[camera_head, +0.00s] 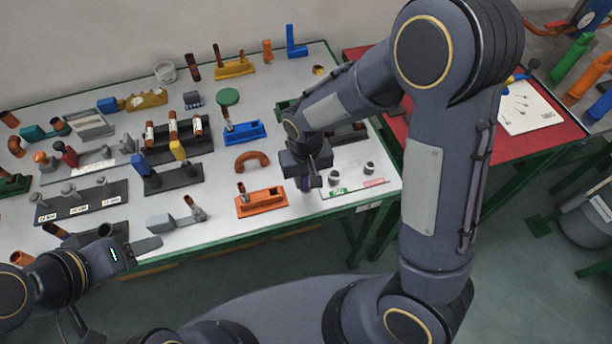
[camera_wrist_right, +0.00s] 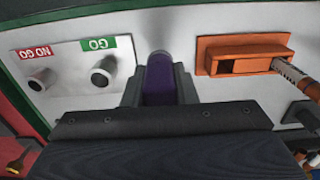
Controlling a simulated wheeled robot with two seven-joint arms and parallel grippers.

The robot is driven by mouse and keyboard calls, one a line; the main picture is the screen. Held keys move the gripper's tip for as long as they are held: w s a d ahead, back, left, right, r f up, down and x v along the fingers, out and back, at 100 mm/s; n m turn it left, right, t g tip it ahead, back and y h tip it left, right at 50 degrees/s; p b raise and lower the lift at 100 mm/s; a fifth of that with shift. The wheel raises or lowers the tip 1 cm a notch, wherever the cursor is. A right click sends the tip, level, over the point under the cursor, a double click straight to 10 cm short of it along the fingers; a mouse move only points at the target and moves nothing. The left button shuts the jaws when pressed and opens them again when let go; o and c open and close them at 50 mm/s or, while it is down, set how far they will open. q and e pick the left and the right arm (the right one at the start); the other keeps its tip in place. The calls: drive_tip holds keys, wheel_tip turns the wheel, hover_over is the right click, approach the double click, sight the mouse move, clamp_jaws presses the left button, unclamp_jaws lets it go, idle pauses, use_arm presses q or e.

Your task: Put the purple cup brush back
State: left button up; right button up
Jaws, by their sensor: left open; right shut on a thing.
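The purple cup brush (camera_wrist_right: 158,75) is between the fingers of my right gripper (camera_wrist_right: 157,88) in the right wrist view. In the head view only a small purple bit (camera_head: 305,185) shows below my right gripper (camera_head: 308,183); the rest is hidden. My right gripper is shut on it, over the table between the orange holder (camera_head: 273,203) and the GO / NO GO plate (camera_head: 350,192). The orange holder has a rectangular opening and a rod-like tool at one end. My left gripper (camera_head: 134,240) is open and empty at the table's front left edge.
Several coloured holders and tools cover the table (camera_head: 225,185). A blue holder (camera_head: 243,132) and a brown curved part (camera_head: 252,160) lie behind the orange holder. The GO / NO GO plate carries two short cylinders. A red table (camera_head: 555,142) stands at the right.

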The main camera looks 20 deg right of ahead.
drive_tip(key=shift+f+b, duration=1.15)
drive_tip(key=shift+f, duration=0.35)
drive_tip(key=o, duration=0.9)
drive_tip(key=shift+r, duration=0.1)
wheel_tip(320, 180, up, 8)
drive_tip(key=shift+f, duration=0.25)
drive_tip(key=shift+s+d+r, duration=0.15)
drive_tip(key=shift+d+r, duration=0.1)
drive_tip(key=shift+r, duration=0.2)
drive_tip(key=s+d+r+t+y, duration=0.1)
drive_tip(key=s+d+r+t, duration=0.1)
drive_tip(key=s, duration=0.3)
drive_tip(key=s+d+r+m+t+y, duration=0.1)
drive_tip(key=s+d+r, duration=0.2)
drive_tip(key=s+r, duration=0.1)
drive_tip(key=s+d+r+m+t+y, duration=0.1)
drive_tip(key=s+d+r+t, duration=0.1)
drive_tip(key=s, duration=0.5)
drive_tip(key=shift+d+r+t+y, duration=0.15)
drive_tip(key=shift+d+r+y, duration=0.1)
drive_tip(key=shift+d, duration=0.2)
drive_tip(key=shift+d+r+t+y, duration=0.15)
drive_tip(key=shift+d+r, duration=0.05)
drive_tip(key=shift+d, duration=0.2)
